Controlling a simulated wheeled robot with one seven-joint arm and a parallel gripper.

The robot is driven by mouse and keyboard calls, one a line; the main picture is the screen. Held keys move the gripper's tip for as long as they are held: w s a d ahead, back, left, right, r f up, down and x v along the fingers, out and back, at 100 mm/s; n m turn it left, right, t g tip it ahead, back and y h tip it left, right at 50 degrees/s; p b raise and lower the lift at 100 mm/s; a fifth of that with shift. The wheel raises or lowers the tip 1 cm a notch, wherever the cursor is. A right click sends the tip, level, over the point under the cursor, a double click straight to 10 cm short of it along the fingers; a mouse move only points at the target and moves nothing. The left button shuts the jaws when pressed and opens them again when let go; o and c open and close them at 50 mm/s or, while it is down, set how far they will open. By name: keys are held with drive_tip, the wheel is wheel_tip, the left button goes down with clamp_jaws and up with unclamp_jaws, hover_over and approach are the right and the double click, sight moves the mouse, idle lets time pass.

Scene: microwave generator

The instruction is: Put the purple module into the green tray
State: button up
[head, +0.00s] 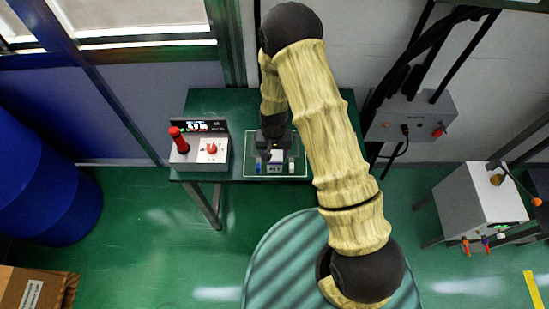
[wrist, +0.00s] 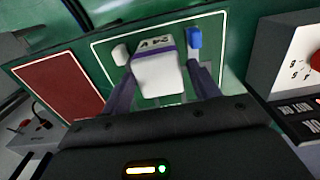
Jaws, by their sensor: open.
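The purple module, a white block with a purple band, shows in the wrist view (wrist: 158,72) between my fingers. It also shows small in the head view (head: 276,157). It is within the light outline of the green tray (head: 298,171), which also shows in the wrist view (wrist: 218,38). My gripper (wrist: 157,48) is open, with one finger on each side of the module and visible gaps beside it. In the head view my gripper (head: 274,146) is over the tray. The module's underside is hidden.
A grey control box (head: 203,151) with a red handle and red knob stands left of the tray on the green table (head: 225,100). A dark red panel (wrist: 58,85) lies beside the tray in the wrist view. A grey wall box (head: 412,118) hangs to the right.

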drive_tip(key=shift+f, duration=0.15)
drive_tip(key=shift+w+d+f+p, duration=0.1)
drive_tip(key=shift+f+p, duration=0.6)
drive_tip(key=shift+f, duration=0.6)
drive_tip(key=shift+w+f+p, duration=0.1)
drive_tip(key=shift+f+p, duration=0.55)
drive_tip(key=shift+f, duration=0.65)
drive_tip(key=shift+c, duration=0.2)
drive_tip(key=c, duration=0.9)
drive_tip(key=shift+c, duration=0.2)
drive_tip(key=shift+r, duration=0.1)
drive_tip(key=shift+r+b, duration=1.65)
drive_tip(key=shift+r, duration=3.25)
